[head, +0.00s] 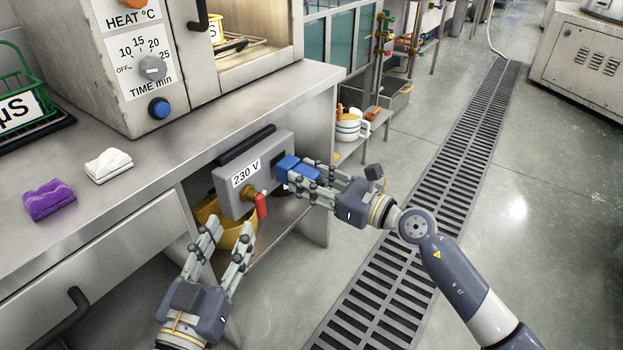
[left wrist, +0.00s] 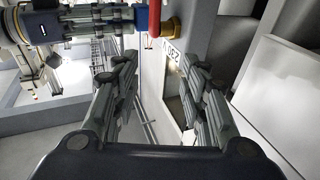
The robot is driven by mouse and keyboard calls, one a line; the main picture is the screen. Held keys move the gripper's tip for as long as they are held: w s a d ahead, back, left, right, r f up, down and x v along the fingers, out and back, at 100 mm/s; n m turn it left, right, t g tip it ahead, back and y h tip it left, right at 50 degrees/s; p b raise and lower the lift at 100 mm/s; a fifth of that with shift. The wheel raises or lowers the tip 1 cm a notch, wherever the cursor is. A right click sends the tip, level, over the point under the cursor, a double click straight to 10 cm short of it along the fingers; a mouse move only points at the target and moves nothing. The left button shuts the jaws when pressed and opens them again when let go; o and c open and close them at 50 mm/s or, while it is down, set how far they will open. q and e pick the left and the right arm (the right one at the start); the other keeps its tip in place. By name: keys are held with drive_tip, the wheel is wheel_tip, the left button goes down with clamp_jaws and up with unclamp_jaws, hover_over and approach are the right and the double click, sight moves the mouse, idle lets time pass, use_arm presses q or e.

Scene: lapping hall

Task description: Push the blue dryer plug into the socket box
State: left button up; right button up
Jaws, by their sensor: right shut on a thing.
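The blue dryer plug (head: 287,164) is at the right side of the grey socket box (head: 228,182), which carries a 230 V label and hangs under the bench edge. My right gripper (head: 303,178) is shut on the plug from the right. The plug's front end is close against the box; I cannot tell whether it is seated in the socket. My left gripper (head: 229,234) is open and empty, below the box. In the left wrist view its fingers (left wrist: 160,85) stand apart before the labelled box face (left wrist: 173,85).
A red lever (head: 261,206) on a brass fitting projects from the box front, near my left fingers. A yellow bowl (head: 229,238) sits on the shelf below. Floor right of the bench is open.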

sight(290, 162)
use_arm(q)
drive_tip(key=shift+f, duration=0.15)
idle(0.5)
drive_tip(key=shift+f+g, duration=0.4)
drive_tip(key=shift+f, duration=0.05)
drive_tip(key=shift+a+f, duration=0.1)
idle(0.5)
drive_tip(key=shift+f+y, duration=0.3)
drive_tip(key=shift+f, duration=0.05)
idle(0.5)
drive_tip(key=shift+a+f+g, duration=0.1)
drive_tip(key=shift+f+g, duration=0.2)
drive_tip(key=shift+s+f+p, duration=0.1)
drive_tip(key=shift+f+p, duration=0.25)
drive_tip(key=shift+f, duration=0.05)
use_arm(e)
drive_tip(key=shift+x, duration=1.2)
use_arm(q)
drive_tip(key=shift+r, duration=0.1)
use_arm(e)
drive_tip(key=shift+x, duration=0.8)
